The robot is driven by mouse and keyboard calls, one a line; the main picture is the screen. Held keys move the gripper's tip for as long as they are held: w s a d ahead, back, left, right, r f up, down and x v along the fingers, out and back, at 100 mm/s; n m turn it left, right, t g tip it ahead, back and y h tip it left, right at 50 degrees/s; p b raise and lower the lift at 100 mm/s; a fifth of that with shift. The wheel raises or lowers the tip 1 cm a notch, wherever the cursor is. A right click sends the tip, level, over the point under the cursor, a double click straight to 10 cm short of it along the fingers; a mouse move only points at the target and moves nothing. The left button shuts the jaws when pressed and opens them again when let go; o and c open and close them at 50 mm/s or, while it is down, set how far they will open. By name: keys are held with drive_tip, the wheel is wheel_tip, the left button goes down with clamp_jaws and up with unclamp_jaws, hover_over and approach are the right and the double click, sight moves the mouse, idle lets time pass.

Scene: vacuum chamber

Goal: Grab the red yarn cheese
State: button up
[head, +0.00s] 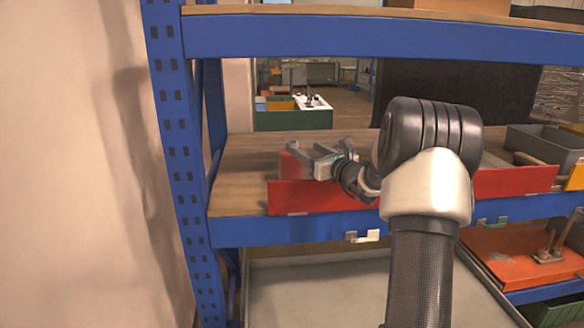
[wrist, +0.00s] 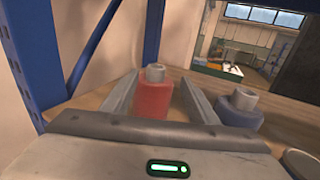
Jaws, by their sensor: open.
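The red yarn cheese (wrist: 152,100) is a red cylinder with a grey core on top, standing upright on the wooden shelf in the wrist view. My gripper (wrist: 160,86) is open, with one finger to the left of the cheese and one to the right. The cheese appears between the fingers; I cannot tell whether they touch it or how far it is in depth. In the head view my gripper (head: 318,147) is low over the shelf, behind a red panel that may hide the cheese.
A blue yarn cheese (wrist: 240,108) stands just right of my right finger. The red panel (head: 320,198) runs along the shelf's front edge. A blue upright (head: 172,110) bounds the shelf at left, and a blue beam (head: 350,36) crosses above. A grey bin (head: 535,140) is at right.

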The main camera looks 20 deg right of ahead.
sight(295, 144)
drive_tip(key=shift+w+a+f+p, duration=0.1)
drive_tip(key=shift+w+a+p, duration=0.15)
drive_tip(key=shift+w, duration=0.9)
drive_tip(key=shift+w+a+f+p, duration=0.2)
drive_tip(key=shift+w+a, duration=0.1)
drive_tip(key=shift+w, duration=0.85)
drive_tip(key=shift+w+a+f+p, duration=0.1)
drive_tip(key=shift+w+a+p, duration=0.15)
drive_tip(key=shift+w, duration=0.9)
drive_tip(key=shift+r, duration=0.1)
clamp_jaws()
